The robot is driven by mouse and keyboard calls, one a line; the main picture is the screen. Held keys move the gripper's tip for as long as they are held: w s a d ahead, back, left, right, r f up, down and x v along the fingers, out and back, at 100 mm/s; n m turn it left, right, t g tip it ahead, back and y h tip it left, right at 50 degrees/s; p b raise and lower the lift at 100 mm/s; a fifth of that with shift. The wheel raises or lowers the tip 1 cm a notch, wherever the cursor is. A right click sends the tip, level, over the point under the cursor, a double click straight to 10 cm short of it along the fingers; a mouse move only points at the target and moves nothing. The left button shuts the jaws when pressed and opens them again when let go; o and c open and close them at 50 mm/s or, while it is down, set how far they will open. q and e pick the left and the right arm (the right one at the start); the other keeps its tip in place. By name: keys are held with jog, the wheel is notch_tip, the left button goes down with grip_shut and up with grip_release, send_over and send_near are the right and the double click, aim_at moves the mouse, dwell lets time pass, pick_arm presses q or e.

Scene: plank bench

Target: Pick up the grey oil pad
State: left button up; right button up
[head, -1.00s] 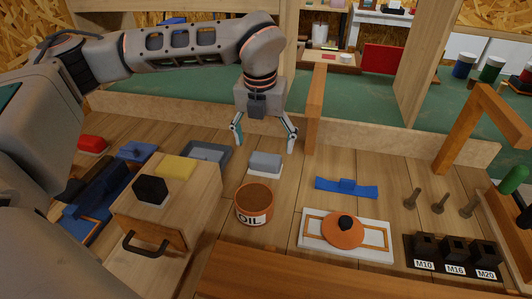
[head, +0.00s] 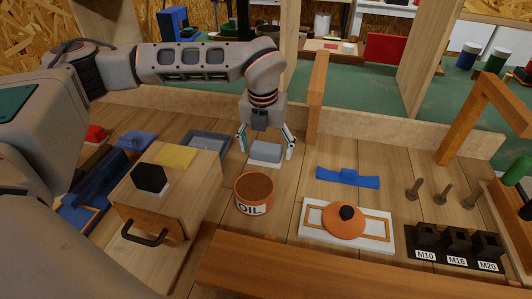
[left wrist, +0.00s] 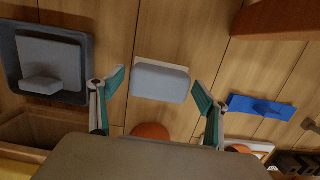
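A grey block on a pale base, which looks like the grey oil pad (head: 265,152), lies on the planks behind the oil tin (head: 254,194). The grey block also shows in the left wrist view (left wrist: 160,82). My left gripper (head: 266,147) is open and points down over it, one finger on each side. In the left wrist view the open fingers (left wrist: 159,84) flank the block, with gaps between. I cannot tell the exact height of the fingertips. My right gripper is not in view.
A dark grey tray (left wrist: 83,96) with a grey handled piece stands left of the block. A wooden post (head: 317,100) rises just right of the gripper.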

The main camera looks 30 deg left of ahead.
aim_at(266, 146)
pick_arm(q)
jog(key=c, duration=0.9)
jog(key=shift+o, duration=0.2)
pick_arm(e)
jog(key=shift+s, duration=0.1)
pick_arm(q)
jog(key=shift+r, duration=0.1)
jog(key=shift+w+r, duration=0.1)
jog(key=shift+r, duration=0.55)
notch_tip(266, 146, up, 18)
jog(key=p, duration=0.2)
jog(key=shift+r, duration=0.25)
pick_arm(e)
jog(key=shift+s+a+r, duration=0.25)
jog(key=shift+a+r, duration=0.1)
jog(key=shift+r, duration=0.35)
